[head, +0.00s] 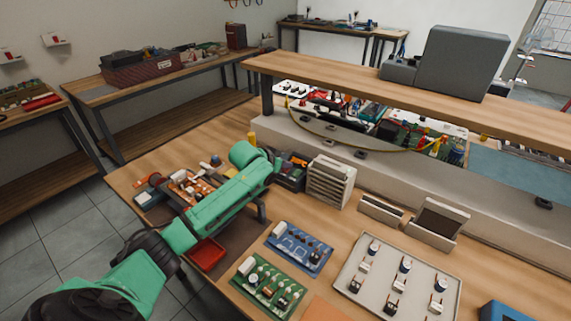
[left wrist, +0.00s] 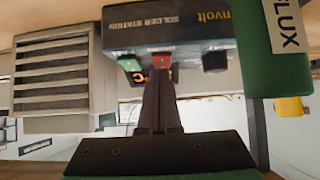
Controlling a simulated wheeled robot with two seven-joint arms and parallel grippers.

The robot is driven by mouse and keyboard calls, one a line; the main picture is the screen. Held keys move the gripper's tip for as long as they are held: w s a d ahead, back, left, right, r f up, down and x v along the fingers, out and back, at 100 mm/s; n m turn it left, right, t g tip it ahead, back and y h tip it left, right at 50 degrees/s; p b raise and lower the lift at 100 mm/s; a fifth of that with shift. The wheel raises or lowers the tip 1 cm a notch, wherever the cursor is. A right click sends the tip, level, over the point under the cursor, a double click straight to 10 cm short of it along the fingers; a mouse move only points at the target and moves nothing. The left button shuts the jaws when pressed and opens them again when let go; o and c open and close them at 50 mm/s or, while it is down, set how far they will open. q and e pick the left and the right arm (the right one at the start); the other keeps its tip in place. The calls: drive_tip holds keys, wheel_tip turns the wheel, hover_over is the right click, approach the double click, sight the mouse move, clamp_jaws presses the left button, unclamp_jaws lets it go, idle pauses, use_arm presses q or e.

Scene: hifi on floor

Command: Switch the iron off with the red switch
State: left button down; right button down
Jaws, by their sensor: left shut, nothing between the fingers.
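The solder station (left wrist: 200,35) is a dark box at the top of the left wrist view, where its lettering appears upside down. Its red switch (left wrist: 160,60) is on the front face, beside a black knob (left wrist: 215,61). My left gripper (left wrist: 159,84) is shut and empty, with its dark fingertips right at the red switch; I cannot tell whether they touch it. In the head view the station (head: 292,172) stands on the bench, partly hidden by my green left arm, and the switch cannot be made out. My right gripper is not in view.
A grey slatted box (head: 330,182) stands close beside the station. A green container marked FLUX (left wrist: 285,45) is close on the other side in the wrist view. Circuit boards (head: 300,248) and a pale parts tray (head: 345,270) lie nearer. A wooden shelf (head: 400,92) runs above the bench.

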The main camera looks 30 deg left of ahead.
use_arm(q)
drive_tip(key=shift+f+p, duration=0.1)
drive_tip(key=shift+p, duration=0.4)
drive_tip(key=shift+w+f, duration=0.15)
drive_tip(key=shift+w+d+r, duration=0.1)
drive_tip(key=shift+w+r, duration=0.25)
drive_tip(key=shift+w, duration=0.4)
